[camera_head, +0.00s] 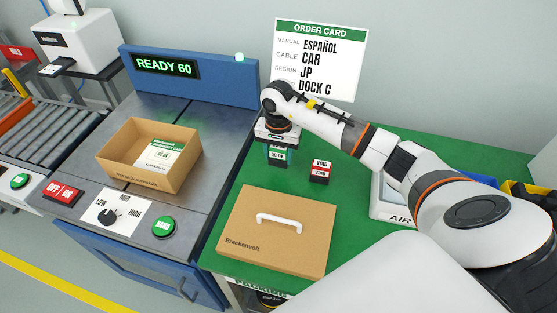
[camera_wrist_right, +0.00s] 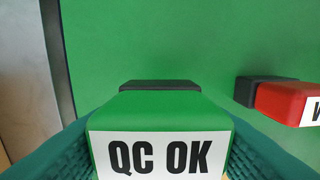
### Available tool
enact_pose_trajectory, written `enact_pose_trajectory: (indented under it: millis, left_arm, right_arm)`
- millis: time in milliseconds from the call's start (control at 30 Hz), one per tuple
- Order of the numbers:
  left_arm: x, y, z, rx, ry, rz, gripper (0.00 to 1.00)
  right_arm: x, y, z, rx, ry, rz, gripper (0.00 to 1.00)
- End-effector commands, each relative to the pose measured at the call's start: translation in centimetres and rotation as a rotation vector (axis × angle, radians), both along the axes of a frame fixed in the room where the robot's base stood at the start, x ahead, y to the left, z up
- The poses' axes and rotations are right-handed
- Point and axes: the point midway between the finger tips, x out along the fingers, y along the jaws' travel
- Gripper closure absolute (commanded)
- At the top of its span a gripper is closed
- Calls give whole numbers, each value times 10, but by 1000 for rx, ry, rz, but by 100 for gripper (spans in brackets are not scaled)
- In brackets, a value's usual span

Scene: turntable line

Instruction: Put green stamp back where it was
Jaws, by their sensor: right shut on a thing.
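The green stamp (camera_wrist_right: 155,120), labelled QC OK, is between the fingers of my right gripper (camera_head: 277,155). In the wrist view the teal finger pads press on both its sides, and a dark base shows beyond it. In the head view the stamp's label shows below the gripper, at the back left part of the green table. I cannot tell whether its base touches the table. A red stamp (camera_head: 320,171) marked VOID stands to the right, apart from it; it also shows in the right wrist view (camera_wrist_right: 290,103). My left gripper is not in view.
A brown lid (camera_head: 290,240) with a white handle lies on the green table (camera_head: 233,183) in front of the stamps. An open box (camera_head: 118,168) with a printed card inside stands on the grey station at left. An order card (camera_head: 345,60) is on the wall.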

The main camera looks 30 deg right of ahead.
Motion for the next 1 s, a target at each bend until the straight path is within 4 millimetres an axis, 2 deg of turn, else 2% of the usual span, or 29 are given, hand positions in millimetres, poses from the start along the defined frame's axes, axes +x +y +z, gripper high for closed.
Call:
enact_pose_trajectory:
  millis: [233, 567, 600, 700, 1000]
  left_arm:
    - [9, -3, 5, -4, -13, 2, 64]
    - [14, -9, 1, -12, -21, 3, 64]
    - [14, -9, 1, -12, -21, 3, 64]
    - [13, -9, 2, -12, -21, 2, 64]
    - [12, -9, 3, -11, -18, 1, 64]
  right_arm:
    - [-1, 1, -32, 2, 3, 1, 64]
    - [0, 0, -37, -1, 1, 2, 64]
    - [0, 0, -36, -1, 1, 2, 46]
    - [-1, 0, -35, 0, 1, 2, 30]
    - [-1, 1, -34, 0, 1, 2, 28]
